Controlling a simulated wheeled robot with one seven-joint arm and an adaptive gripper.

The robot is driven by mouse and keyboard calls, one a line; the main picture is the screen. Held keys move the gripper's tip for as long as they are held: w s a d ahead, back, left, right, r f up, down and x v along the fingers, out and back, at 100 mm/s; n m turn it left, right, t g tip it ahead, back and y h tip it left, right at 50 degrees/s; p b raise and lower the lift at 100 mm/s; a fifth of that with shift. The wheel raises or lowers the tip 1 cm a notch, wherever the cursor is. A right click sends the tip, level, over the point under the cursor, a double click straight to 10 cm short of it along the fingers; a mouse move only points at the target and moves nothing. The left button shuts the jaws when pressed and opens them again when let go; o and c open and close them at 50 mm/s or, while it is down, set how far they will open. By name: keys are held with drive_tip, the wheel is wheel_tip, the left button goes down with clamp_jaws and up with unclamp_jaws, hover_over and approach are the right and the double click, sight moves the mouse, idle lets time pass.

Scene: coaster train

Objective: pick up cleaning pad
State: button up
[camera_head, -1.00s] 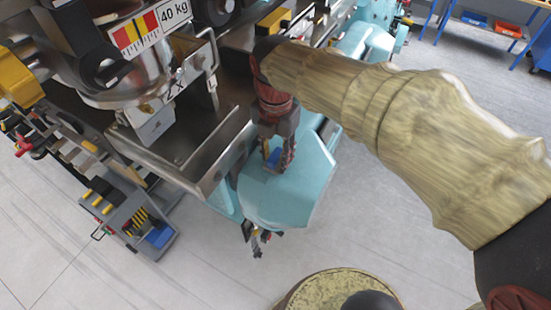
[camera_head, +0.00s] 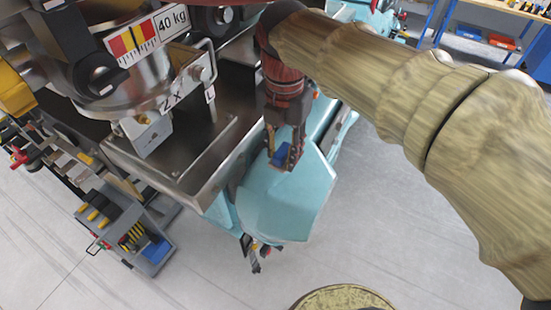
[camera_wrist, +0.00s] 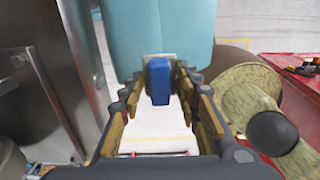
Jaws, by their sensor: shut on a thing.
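The cleaning pad looks like a small blue block (camera_wrist: 158,84) with a pale strip along its far edge. It sits between the fingertips of my gripper (camera_wrist: 160,78) in the wrist view. In the head view my gripper (camera_head: 284,153) points down and the blue pad (camera_head: 281,157) shows between its fingers, partly hidden by them. My gripper is shut on the pad. In the head view it appears over the teal curved housing of the machine (camera_head: 285,205); I cannot tell whether the pad touches that surface.
A steel tray-like ledge (camera_head: 190,165) of the machine is close to the left of my gripper. A grey tool cart (camera_head: 150,253) stands on the floor at lower left. A workbench with blue and red bins (camera_head: 497,42) is far right.

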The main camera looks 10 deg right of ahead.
drive_tip(key=s+d+b, duration=0.3)
drive_tip(key=s+d, duration=0.8)
drive_tip(key=d, duration=0.3)
drive_tip(key=shift+s, duration=0.15)
drive_tip(key=shift+d, duration=0.1)
drive_tip(key=o, duration=0.6)
drive_tip(key=c, duration=0.4)
drive_tip(key=shift+f, duration=0.15)
drive_tip(key=shift+c, duration=0.3)
